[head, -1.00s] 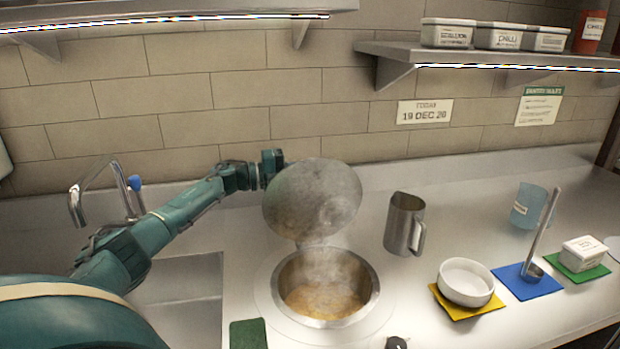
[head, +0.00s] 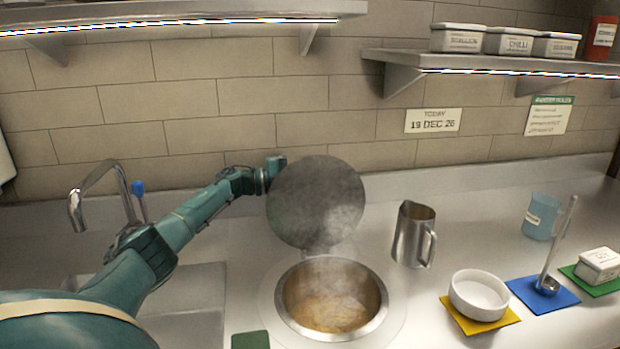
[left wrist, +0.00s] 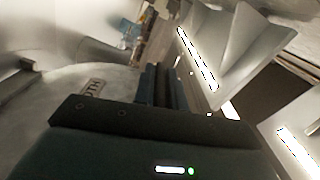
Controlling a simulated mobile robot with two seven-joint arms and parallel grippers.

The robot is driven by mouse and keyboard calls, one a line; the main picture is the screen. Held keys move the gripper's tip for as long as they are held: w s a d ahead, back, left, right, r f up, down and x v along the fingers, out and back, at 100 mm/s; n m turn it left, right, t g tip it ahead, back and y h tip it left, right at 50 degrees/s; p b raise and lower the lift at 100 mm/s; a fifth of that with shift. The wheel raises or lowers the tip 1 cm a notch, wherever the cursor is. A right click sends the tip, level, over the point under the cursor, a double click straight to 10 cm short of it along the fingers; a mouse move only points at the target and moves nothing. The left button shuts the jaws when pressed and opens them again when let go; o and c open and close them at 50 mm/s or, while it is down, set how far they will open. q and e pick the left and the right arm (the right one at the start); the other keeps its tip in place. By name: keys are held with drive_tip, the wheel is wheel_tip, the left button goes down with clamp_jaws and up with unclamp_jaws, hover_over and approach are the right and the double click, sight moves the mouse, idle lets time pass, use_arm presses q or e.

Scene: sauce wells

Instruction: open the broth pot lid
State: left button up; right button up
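The broth pot (head: 330,297) is a round steel well sunk in the counter, with steaming yellowish broth inside. Its round grey lid (head: 316,200) stands raised, close to upright, at the pot's back rim, and the opening is uncovered. My left gripper (head: 274,168) is at the lid's upper left edge, partly hidden by it. In the left wrist view the fingers (left wrist: 165,88) are close together, beside the lid's labelled face (left wrist: 60,95). I see no handle between them, and contact with the lid is unclear. My right gripper is not in view.
A steel jug (head: 413,234) stands right of the pot. Further right are a white bowl (head: 479,295) on a yellow mat, a ladle (head: 557,250) on a blue mat and a blue cup (head: 541,216). A tap (head: 98,190) and sink are left. Shelves hang above.

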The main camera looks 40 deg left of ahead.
use_arm(q)
drive_tip(key=o, duration=0.4)
drive_tip(key=shift+o, duration=0.2)
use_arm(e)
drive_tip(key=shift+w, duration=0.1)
use_arm(q)
drive_tip(key=b+v, duration=0.2)
drive_tip(key=v, duration=1.1)
drive_tip(key=shift+b, duration=0.4)
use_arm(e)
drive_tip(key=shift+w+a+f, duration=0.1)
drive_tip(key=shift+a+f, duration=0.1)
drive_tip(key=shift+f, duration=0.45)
